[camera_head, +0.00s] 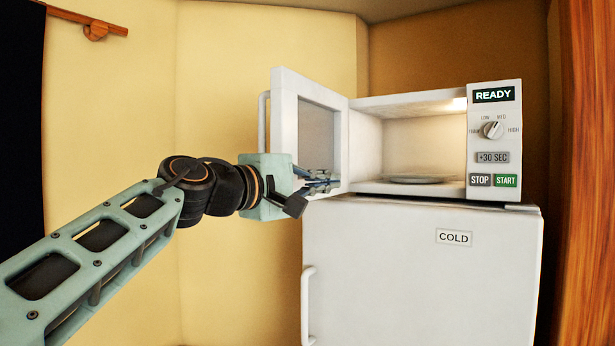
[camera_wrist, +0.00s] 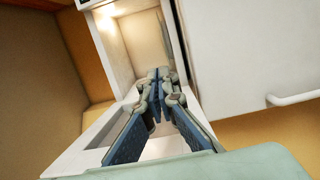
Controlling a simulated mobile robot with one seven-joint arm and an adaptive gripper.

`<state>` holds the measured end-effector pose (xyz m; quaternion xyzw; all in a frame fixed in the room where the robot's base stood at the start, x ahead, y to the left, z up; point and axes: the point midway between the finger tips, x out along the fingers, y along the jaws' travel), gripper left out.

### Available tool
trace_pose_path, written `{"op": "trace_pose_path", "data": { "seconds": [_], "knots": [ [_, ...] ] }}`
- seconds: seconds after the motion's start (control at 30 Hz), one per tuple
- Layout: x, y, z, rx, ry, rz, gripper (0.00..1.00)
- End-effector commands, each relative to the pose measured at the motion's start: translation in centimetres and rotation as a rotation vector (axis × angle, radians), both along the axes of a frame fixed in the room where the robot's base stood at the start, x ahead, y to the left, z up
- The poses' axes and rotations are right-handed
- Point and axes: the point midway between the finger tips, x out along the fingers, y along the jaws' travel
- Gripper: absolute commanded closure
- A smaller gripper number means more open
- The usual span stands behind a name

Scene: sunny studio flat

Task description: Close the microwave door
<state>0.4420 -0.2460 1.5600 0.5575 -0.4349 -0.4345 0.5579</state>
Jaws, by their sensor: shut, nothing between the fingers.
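The white microwave (camera_head: 410,102) stands on top of a white fridge, its lit inside in view with a plate (camera_head: 420,179) in it. Its door (camera_head: 310,89) is hinged at the left and stands wide open, swung out toward me. My gripper (camera_head: 335,182) is shut and empty, at the lower part of the door's inner side. In the wrist view my gripper (camera_wrist: 158,76) has its fingertips together, pointing toward the microwave's opening, with the door frame (camera_wrist: 165,150) beneath and around it. I cannot tell whether the fingers touch the door.
The white fridge (camera_head: 410,275), marked COLD, is below the microwave, with a handle (camera_head: 307,305) at its left edge. A wooden panel (camera_head: 588,170) stands close at the right. The yellow wall (camera_head: 225,80) lies behind my arm.

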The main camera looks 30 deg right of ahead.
Motion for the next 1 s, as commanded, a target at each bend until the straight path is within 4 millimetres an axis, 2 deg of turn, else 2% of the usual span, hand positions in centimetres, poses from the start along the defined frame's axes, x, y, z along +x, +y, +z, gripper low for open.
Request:
{"op": "trace_pose_path", "data": {
  "seconds": [0.1,0.3,1.0],
  "knots": [
    [-1.1,-1.7,0.1,0.003,0.0,-0.002,1.0],
    [-2.0,-3.1,0.0,0.001,0.0,-0.001,1.0],
    [-2.1,-3.4,0.0,0.001,0.0,0.0,1.0]
  ]
}}
